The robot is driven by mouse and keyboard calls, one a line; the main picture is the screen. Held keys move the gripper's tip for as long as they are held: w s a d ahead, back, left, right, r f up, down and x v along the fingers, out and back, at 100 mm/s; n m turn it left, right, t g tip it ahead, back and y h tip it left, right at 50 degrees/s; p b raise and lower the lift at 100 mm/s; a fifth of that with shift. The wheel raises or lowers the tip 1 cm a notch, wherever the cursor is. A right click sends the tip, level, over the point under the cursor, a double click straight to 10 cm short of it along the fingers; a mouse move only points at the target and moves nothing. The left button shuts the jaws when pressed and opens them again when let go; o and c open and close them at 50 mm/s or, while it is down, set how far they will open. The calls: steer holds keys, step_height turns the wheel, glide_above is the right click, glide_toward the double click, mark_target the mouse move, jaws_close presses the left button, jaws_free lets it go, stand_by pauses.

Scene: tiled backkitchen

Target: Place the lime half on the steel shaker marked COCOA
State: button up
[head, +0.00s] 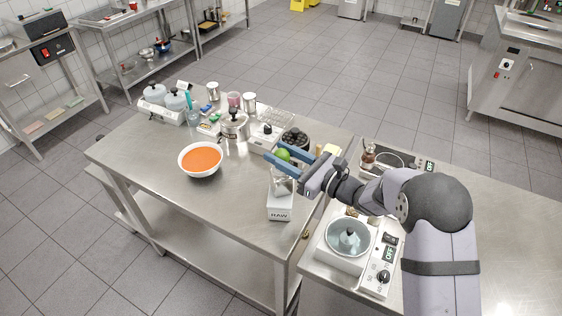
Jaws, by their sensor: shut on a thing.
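My gripper (279,156) is stretched out to the left over the near right part of the steel table. It is shut on the green lime half (283,154), which shows at its fingers, partly hidden by them. The lime half is held above the table, over the area behind the white RAW block. Two steel shakers stand toward the back of the table: one at the far side (213,90) and one a little nearer and to the right (249,102). Both are apart from my gripper. I cannot read a COCOA mark on either.
A white bowl of orange soup (201,159) stands at the left front. A white block marked RAW (280,212) stands below my gripper. The front left table is clear.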

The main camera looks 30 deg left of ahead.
steer(key=shift+f+p, duration=0.55)
steer(key=shift+f, duration=1.1)
steer(key=shift+f, duration=0.2)
steer(key=o, duration=1)
steer(key=shift+o, duration=0.2)
steer(key=shift+r, duration=0.1)
